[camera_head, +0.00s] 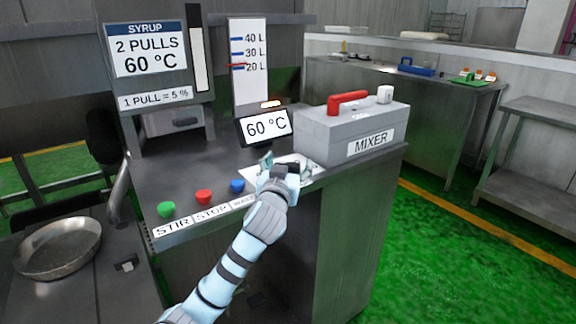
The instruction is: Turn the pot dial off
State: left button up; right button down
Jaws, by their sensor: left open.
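My left gripper (285,165) is over the counter, at a pale panel (308,172) between the small 60 °C display (265,127) and the counter's front edge. Its fingers are spread apart. A dark part shows between them, and I cannot tell whether it is the dial or part of the gripper. No pot dial can be clearly made out; the gripper covers much of the panel. My right gripper is not in view.
Green, red and blue buttons (237,186) line the counter's front left. The grey mixer box (350,132) with a red handle (347,102) stands close right of the gripper. A syrup dispenser (155,60) stands at left, and a metal pan (58,248) lies lower left.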

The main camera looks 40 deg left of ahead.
pick_arm(q)
jog(key=c, duration=1.2)
jog(key=shift+o, duration=0.2)
jog(key=shift+n+y, duration=0.3)
jog(key=shift+n+g+y, duration=0.4)
jog(key=shift+g+y, duration=0.1)
jog(key=shift+y, duration=0.2)
jog(key=shift+d+f+n+g+y, duration=0.1)
jog(key=shift+n+g+y, duration=0.6)
jog(key=shift+n+y, duration=0.1)
jog(key=n+g+y+b, duration=0.2)
jog(key=g, duration=0.1)
jog(key=n+g+y+b, duration=0.2)
jog(key=n+g+b, duration=0.1)
jog(key=shift+g+y, duration=0.3)
jog(key=shift+s+n+g+y+b, duration=0.1)
jog(key=shift+n+g+y+b, duration=0.4)
jog(key=shift+g, duration=0.4)
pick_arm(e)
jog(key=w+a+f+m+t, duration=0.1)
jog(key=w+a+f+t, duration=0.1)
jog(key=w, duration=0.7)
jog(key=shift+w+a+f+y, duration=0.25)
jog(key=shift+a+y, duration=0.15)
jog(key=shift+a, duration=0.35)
